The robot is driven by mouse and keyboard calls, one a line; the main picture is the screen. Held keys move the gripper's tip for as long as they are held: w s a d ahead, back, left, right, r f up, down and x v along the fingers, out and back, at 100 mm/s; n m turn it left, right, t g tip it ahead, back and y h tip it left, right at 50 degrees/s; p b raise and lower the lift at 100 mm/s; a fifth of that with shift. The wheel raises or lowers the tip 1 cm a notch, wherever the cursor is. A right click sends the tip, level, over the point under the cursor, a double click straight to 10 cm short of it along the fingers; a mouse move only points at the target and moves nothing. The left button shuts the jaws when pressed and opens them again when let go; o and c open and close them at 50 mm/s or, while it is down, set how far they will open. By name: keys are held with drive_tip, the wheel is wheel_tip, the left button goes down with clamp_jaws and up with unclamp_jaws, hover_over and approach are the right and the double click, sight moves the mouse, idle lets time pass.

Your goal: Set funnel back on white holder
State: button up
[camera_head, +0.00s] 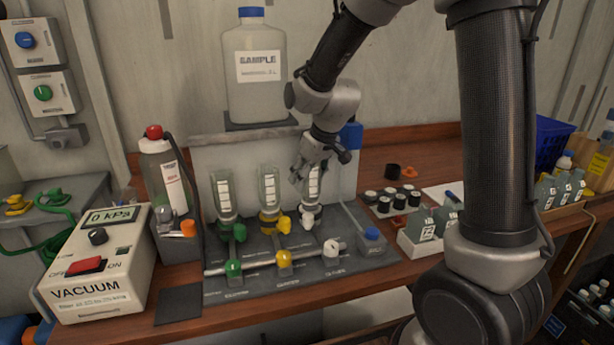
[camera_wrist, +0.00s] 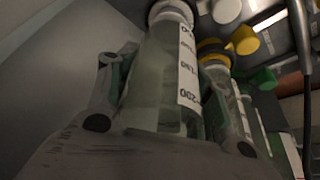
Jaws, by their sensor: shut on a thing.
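My gripper (camera_head: 314,165) is shut on the funnel (camera_head: 312,186), a clear cylinder with a white scale label, at the right end of the row. The funnel stands upright and lined up over the white holder (camera_head: 309,217). I cannot tell whether it is fully seated. In the wrist view my gripper (camera_wrist: 165,128) has a finger on each side of the funnel (camera_wrist: 160,75). The funnel's narrow end meets a white collar (camera_wrist: 171,12) at the top of that view.
Two similar funnels stand to the left, on the yellow holder (camera_head: 269,224) and the green holder (camera_head: 224,229). A grey backboard (camera_head: 240,150) rises close behind. A sample bottle (camera_head: 256,95) stands above it. Black-capped vials (camera_head: 387,205) are close on the right.

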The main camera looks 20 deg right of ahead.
drive_tip(key=o, duration=1.5)
drive_tip(key=shift+r, duration=3.75)
